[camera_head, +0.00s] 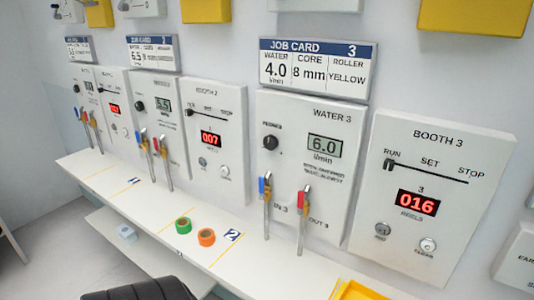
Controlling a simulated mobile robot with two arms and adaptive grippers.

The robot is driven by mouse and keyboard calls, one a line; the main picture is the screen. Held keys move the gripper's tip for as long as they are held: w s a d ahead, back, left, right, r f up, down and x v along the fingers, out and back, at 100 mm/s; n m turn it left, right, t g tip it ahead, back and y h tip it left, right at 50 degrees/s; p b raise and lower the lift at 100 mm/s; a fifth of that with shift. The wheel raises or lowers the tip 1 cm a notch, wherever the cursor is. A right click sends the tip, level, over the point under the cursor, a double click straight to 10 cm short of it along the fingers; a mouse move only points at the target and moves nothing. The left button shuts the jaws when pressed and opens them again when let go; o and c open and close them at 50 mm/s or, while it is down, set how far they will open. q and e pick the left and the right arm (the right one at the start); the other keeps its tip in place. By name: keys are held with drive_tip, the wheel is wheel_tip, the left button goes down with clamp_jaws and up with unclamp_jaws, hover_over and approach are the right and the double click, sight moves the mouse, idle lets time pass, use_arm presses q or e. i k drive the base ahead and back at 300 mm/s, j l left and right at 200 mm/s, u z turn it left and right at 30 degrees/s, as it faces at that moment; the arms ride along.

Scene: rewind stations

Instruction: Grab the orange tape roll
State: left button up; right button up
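The orange tape roll (206,238) lies flat on the narrow white counter, just left of the blue-framed number 2 mark. A green tape roll (183,226) lies close beside it on the left. Both are uncovered and nothing is touching them from above.
The white counter (105,177) runs along a wall of booth panels. Pipes with red and blue valve handles (304,200) stand at its back edge. A yellow tray (356,291) is at the bottom right.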

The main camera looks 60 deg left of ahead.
sight(206, 238)
drive_tip(key=u, duration=2.35)
drive_tip(key=i+j+z, duration=0.1)
drive_tip(key=j, duration=0.1)
